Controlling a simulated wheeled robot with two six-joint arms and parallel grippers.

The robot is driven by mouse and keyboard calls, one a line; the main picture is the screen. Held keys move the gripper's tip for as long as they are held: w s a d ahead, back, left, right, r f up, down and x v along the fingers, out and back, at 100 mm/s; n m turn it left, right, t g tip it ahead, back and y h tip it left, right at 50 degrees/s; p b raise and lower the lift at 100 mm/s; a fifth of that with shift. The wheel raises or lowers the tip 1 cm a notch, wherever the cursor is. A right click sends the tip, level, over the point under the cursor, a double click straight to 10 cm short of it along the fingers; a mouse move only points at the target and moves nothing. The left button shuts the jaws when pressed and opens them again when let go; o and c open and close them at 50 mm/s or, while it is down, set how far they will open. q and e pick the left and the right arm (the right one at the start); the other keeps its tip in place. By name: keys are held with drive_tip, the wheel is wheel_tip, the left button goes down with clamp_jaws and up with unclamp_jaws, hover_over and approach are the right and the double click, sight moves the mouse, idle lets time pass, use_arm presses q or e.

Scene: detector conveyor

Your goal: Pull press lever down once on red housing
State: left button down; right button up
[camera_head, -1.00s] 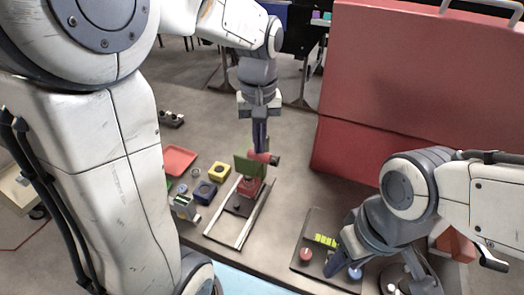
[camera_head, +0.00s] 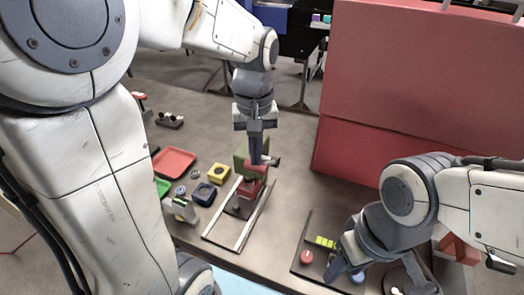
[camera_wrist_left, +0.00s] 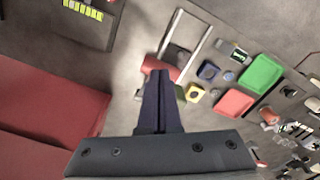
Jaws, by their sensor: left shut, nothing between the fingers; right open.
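The press, with a green upper part (camera_head: 243,156) and a red lever (camera_head: 266,163), stands over the far end of a pair of pale rails (camera_head: 228,231). The red housing (camera_head: 249,188) sits under it, partly hidden. My left gripper (camera_head: 257,162) is shut and empty, pointing down with its fingertips at the lever. They look in contact, but I cannot be sure. In the left wrist view, the shut fingers (camera_wrist_left: 159,75) overlap a red part beside the rails (camera_wrist_left: 188,30). My right gripper (camera_head: 346,272) is open, low over the dark board at the front right.
The dark board (camera_head: 300,267) carries a red button (camera_head: 306,257) and yellow-green blocks (camera_head: 325,242). Left of the rails are a red tray (camera_head: 174,162), a blue block (camera_head: 204,193) and a yellow block (camera_head: 218,173). A large red panel (camera_head: 420,100) stands at the back right.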

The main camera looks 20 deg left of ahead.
use_arm(q)
drive_tip(key=shift+s+f, duration=0.25)
drive_tip(key=shift+f, duration=0.15)
drive_tip(key=shift+s+f+b, duration=0.6)
drive_tip(key=shift+f+b, duration=0.3)
drive_tip(key=shift+f, duration=0.15)
drive_tip(key=shift+s+f+b, duration=0.4)
drive_tip(key=shift+f+b, duration=0.35)
drive_tip(key=shift+f, duration=0.1)
drive_tip(key=shift+s+f+b, duration=0.2)
drive_tip(key=shift+f+b, duration=0.2)
drive_tip(key=shift+f, duration=0.1)
drive_tip(key=shift+s+f+b, duration=0.15)
drive_tip(key=shift+f+b, duration=0.2)
drive_tip(key=shift+f, duration=0.15)
